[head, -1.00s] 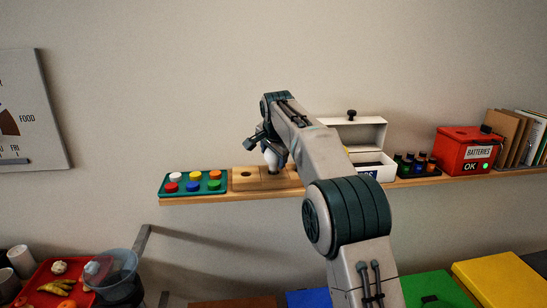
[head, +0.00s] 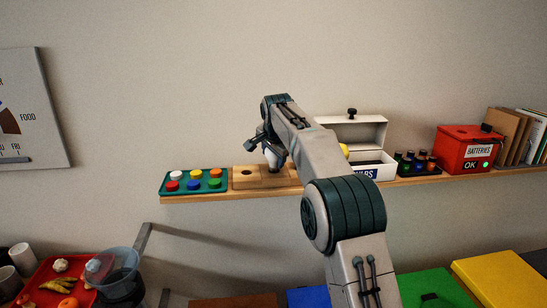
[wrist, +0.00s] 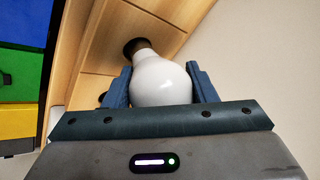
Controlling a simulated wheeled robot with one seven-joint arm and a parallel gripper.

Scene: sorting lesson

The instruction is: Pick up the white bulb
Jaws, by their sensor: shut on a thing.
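The white bulb (wrist: 162,82) is between the two blue fingers of my gripper (wrist: 160,88) in the wrist view. The fingers are shut on its round glass. Its narrow neck points to a dark round hole in the wooden block (wrist: 112,15); whether its base is still inside the hole I cannot tell. In the head view the bulb (head: 272,158) shows as a small white shape under my gripper (head: 268,150), above the wooden block (head: 246,184) on the shelf. My arm hides part of the block.
A green tray of coloured buttons (head: 166,192) lies left of the block on the shelf (head: 200,198). Right are an open white box (head: 376,158), small dark bottles (head: 415,165) and a red batteries box (head: 458,155). Coloured lids and a red food tray (head: 50,290) are below.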

